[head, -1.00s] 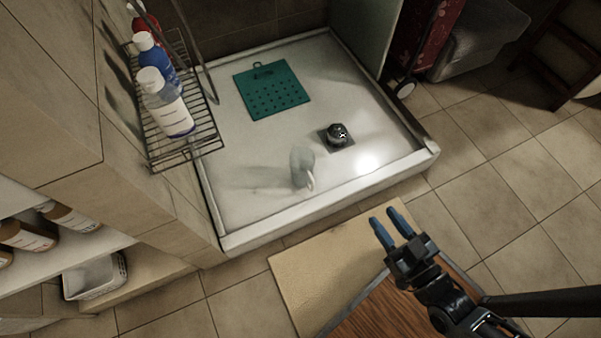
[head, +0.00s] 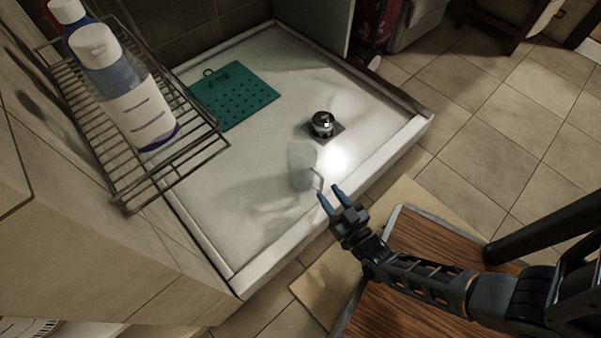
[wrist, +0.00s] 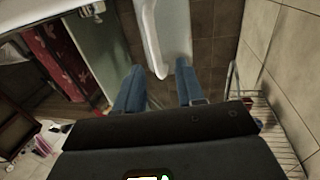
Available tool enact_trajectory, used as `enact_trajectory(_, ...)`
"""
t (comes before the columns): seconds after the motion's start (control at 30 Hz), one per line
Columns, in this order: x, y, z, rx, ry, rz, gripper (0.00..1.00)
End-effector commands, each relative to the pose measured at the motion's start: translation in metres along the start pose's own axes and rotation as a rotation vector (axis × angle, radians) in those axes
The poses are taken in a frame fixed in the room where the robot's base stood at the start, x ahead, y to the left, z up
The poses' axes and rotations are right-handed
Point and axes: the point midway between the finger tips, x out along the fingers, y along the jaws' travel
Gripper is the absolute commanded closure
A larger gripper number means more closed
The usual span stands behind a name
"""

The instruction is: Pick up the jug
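The jug (head: 301,160) is pale and translucent, standing in the white shower tray (head: 245,170) near its front edge. Its handle (head: 317,182) faces my gripper (head: 329,191). My gripper is open, with blue fingers reaching over the tray's front rim close to the handle. In the wrist view the jug's white handle (wrist: 150,42) shows ahead, with its end between the spread fingers (wrist: 158,68). The fingers do not visibly close on it, and I cannot tell the exact gap in depth.
A drain (head: 323,125) lies behind the jug, and a green perforated mat (head: 236,95) lies farther back. A wire rack (head: 137,170) with bottles (head: 125,95) juts from the left wall. The tray's raised rim runs in front. A beige mat (head: 322,285) lies on the tiled floor.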

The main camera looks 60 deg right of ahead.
Motion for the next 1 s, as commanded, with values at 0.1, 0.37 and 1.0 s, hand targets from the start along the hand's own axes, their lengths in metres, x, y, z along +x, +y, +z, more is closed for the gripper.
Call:
enact_trajectory(0.1, 0.013, 0.001, 0.002, 0.001, 0.001, -0.001, 0.62)
enact_trajectory(0.37, 0.047, 0.002, 0.002, 0.000, 0.001, -0.001, 0.62)
enact_trajectory(1.0, 0.053, 0.002, 0.000, 0.000, -0.001, 0.000, 0.92)
